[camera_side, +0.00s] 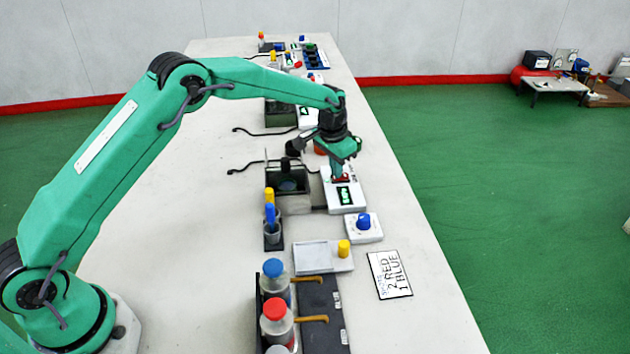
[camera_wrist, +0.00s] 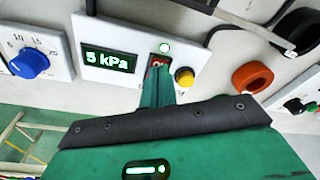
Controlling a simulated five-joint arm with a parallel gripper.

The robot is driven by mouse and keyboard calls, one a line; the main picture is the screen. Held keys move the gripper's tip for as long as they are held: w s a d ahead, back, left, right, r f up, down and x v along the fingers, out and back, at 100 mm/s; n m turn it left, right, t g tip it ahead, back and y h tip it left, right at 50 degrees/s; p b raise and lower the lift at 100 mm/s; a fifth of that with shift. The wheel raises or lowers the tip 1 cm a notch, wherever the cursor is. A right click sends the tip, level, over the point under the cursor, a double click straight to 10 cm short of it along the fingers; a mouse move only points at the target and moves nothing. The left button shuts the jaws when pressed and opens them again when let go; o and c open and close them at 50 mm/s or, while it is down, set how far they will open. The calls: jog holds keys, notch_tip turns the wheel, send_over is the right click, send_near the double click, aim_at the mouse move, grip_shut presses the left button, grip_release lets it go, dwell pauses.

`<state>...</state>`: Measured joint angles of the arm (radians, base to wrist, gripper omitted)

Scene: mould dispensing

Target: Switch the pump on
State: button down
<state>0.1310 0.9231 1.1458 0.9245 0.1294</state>
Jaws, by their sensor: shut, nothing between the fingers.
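The white pump box (camera_side: 345,205) stands right of the middle of the table in the side view. In the wrist view its face (camera_wrist: 92,32) has a display (camera_wrist: 108,58) reading 5 kPa. Above my fingertips is a lit green lamp (camera_wrist: 165,47). A red switch (camera_wrist: 155,62) shows just at the fingertips, partly hidden by them. A yellow button (camera_wrist: 184,77) is to its right. My gripper (camera_side: 338,175) is shut and empty, pointing down at the switch. It also shows in the wrist view (camera_wrist: 158,78). I cannot tell whether it touches the switch.
A white box with a blue knob (camera_side: 363,221) stands nearer the camera. A dark open container (camera_side: 288,180) is left of the pump. Bottles with blue (camera_side: 273,267) and red caps (camera_side: 276,308) stand in front. A card (camera_side: 390,275) reads 2 RED, 1 BLUE.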

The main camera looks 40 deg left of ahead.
jog(key=shift+r, duration=0.1)
notch_tip(320, 180, up, 7)
dwell(1.1)
dwell(0.3)
